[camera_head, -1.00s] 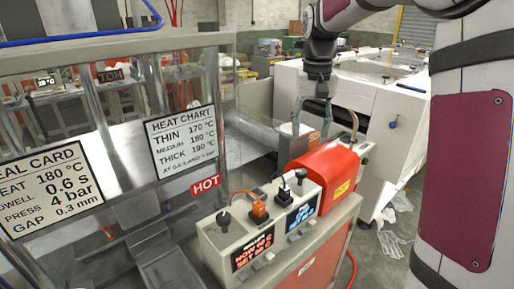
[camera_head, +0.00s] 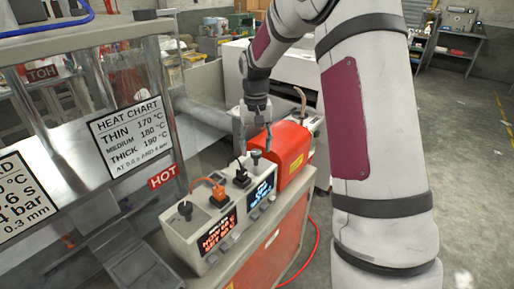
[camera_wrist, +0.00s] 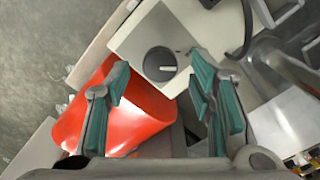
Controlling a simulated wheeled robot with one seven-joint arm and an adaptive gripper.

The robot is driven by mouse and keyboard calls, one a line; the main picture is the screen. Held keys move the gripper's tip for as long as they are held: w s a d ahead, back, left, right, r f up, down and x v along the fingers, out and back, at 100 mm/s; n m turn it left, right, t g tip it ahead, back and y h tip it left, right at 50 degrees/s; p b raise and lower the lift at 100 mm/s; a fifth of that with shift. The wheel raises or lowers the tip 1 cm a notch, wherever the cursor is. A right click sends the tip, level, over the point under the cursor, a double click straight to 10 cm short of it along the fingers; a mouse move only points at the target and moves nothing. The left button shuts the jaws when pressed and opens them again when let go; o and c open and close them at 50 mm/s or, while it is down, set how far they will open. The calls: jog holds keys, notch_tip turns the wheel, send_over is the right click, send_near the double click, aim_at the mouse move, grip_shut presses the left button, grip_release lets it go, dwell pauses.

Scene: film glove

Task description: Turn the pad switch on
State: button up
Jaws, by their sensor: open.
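A grey control box (camera_head: 195,237) carries a dark round knob at its left end (camera_head: 185,209) and another dark knob (camera_head: 256,156) at its right end, beside the red cover. The wrist view shows a dark round knob (camera_wrist: 160,63) with a pale pointer mark on a light panel. No label shows which one is the pad switch. My gripper (camera_head: 246,143) is open and empty, close above the right end of the box. In the wrist view its two green-padded fingers (camera_wrist: 160,84) stand apart, either side of the knob in the picture. I cannot tell any contact.
A red cover (camera_head: 288,150) stands right beside the box. An orange plug (camera_head: 218,192) and a black plug (camera_head: 241,178) with cables rise between the knobs. A sealing machine with a HOT sign (camera_head: 163,177) is at left. Open floor (camera_head: 470,180) lies at right.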

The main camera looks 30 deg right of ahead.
jog(key=shift+f, duration=0.75)
jog(key=shift+c, duration=0.5)
jog(key=c, duration=1.1)
jog(key=shift+o, duration=0.2)
